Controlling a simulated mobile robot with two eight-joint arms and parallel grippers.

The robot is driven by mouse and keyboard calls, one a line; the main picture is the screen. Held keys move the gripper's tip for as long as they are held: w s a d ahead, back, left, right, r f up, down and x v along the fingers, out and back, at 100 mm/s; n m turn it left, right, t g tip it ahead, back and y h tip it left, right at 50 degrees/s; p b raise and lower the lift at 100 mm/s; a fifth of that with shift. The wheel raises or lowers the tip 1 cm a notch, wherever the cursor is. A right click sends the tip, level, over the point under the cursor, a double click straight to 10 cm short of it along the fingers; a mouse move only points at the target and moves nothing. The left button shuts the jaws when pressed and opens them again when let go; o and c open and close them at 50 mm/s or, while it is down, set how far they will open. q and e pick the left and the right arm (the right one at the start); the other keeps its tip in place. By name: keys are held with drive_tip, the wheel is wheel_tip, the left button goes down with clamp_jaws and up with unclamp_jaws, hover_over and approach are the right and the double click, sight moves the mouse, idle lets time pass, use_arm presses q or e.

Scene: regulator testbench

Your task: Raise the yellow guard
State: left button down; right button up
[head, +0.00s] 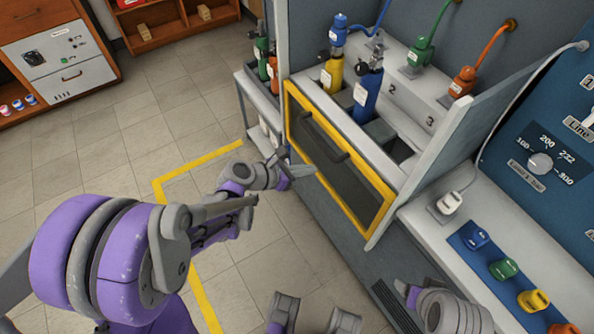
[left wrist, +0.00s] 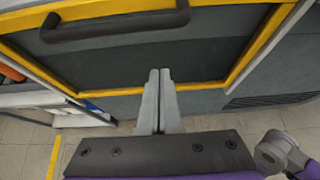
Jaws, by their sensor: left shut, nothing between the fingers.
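The yellow guard is a dark panel in a yellow frame (head: 367,222) on the front of the bench. It stands below the top of the bay, with cylinders visible above it. A black bar handle (head: 323,138) crosses its upper part. In the left wrist view, the panel (left wrist: 115,68) and handle (left wrist: 115,22) fill the upper picture. My left gripper (head: 314,170) is shut and empty, in front of the guard's lower left part. Its fingertips (left wrist: 160,73) point at the panel, below the handle; contact is unclear. My right gripper (head: 408,292) is low at the bottom right, its fingers partly hidden.
Behind the guard stand a yellow cylinder (head: 331,72) and a blue cylinder (head: 367,92). A grey side cart (head: 245,92) stands left of the bench. A counter with coloured knobs (head: 503,268) is on the right. The tiled floor (head: 110,128) at left is clear.

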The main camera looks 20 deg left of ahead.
use_arm(q)
drive_tip(key=shift+w+d+r+p, duration=0.15)
drive_tip(key=shift+w+d+r, duration=0.45)
drive_tip(key=shift+w, duration=0.15)
drive_tip(key=shift+w+d+r+p, duration=0.15)
drive_tip(key=shift+w+d+r, duration=0.35)
drive_tip(key=shift+w+d, duration=0.15)
use_arm(e)
drive_tip(key=shift+r, duration=0.2)
use_arm(q)
drive_tip(key=shift+a, duration=0.1)
wheel_tip(320, 180, up, 31)
drive_tip(key=p, duration=1.8)
drive_tip(key=shift+w, duration=0.15)
use_arm(e)
drive_tip(key=w+r, duration=0.2)
drive_tip(key=r, duration=0.8)
drive_tip(key=w+r+t, duration=0.1)
drive_tip(key=w+r, duration=0.1)
drive_tip(key=r, duration=0.9)
use_arm(q)
drive_tip(key=shift+f, duration=0.2)
